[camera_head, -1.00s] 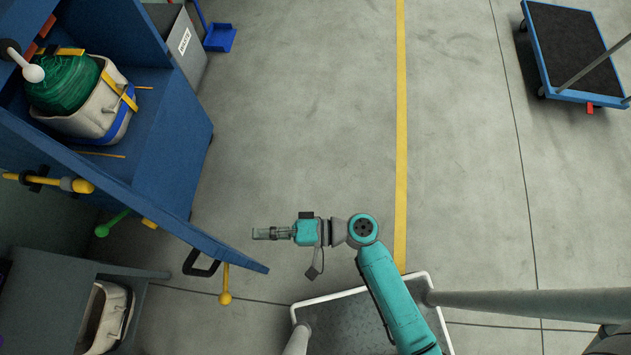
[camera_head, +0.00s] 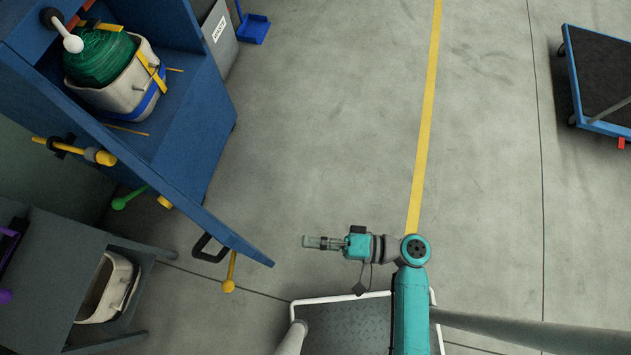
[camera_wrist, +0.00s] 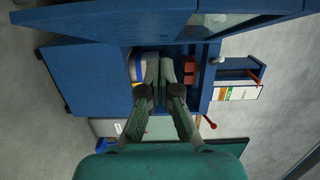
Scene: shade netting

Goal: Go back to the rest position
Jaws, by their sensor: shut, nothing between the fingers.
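My gripper (camera_head: 308,242) is shut and empty above the bare floor in the head view, pointing left toward the blue cabinet (camera_head: 205,125). In the wrist view my gripper's fingers (camera_wrist: 159,62) are together with nothing between them. The teal arm stands over my own base and bends at the wrist joint. The gripper is clear of the cabinet's slanted blue panel, with a gap of floor between them.
A white bin with green netting (camera_head: 128,98) sits in the cabinet. A black handle (camera_head: 208,248) and yellow knob (camera_head: 229,285) are by the panel. A grey table (camera_head: 50,262) stands lower left, with another white bin (camera_head: 127,292) below. A blue cart (camera_head: 602,124) is far right. Middle floor is free.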

